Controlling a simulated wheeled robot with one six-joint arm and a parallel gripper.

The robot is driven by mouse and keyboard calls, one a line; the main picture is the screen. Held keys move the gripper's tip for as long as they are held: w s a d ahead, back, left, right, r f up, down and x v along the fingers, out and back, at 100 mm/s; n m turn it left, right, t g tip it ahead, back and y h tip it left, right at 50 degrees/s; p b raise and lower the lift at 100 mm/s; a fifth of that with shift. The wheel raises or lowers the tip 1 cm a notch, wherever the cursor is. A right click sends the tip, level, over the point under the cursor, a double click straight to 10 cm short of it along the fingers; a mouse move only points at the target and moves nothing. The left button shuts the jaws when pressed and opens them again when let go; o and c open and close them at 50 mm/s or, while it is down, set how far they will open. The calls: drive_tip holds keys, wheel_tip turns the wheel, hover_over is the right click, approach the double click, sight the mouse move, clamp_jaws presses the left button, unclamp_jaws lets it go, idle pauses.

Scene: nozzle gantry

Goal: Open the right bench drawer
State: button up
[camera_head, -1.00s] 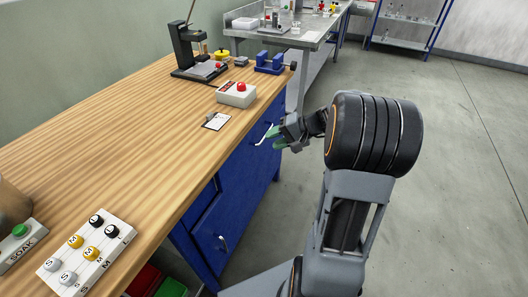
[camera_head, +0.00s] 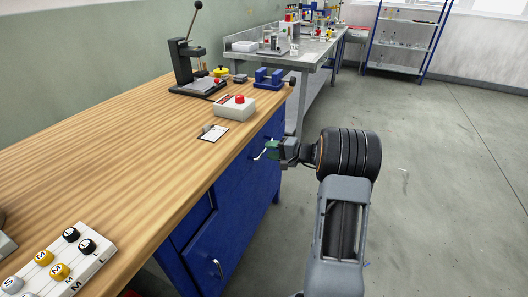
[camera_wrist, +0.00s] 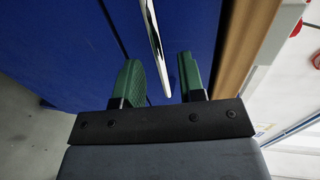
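The right bench drawer has a blue front (camera_head: 267,142) under the wooden worktop, near the bench's far end. Its curved silver handle (camera_head: 261,154) also shows in the wrist view (camera_wrist: 154,35). My gripper (camera_head: 271,149) is at the drawer front, beside the handle. In the wrist view its two green fingers (camera_wrist: 161,80) are apart, with the lower end of the handle in the gap between them. Neither finger is clearly touching the handle. The drawer looks closed against the blue bench.
A blue cupboard door with a silver handle (camera_head: 218,268) is nearer on the bench. On the worktop (camera_head: 110,160) stand a red-button box (camera_head: 234,108), a note card (camera_head: 213,132), a lever press (camera_head: 190,70) and a blue vise (camera_head: 268,78). Open floor (camera_head: 440,190) lies to the right.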

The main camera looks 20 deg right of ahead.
sight(264, 150)
drive_tip(key=shift+x, duration=1.6)
clamp_jaws()
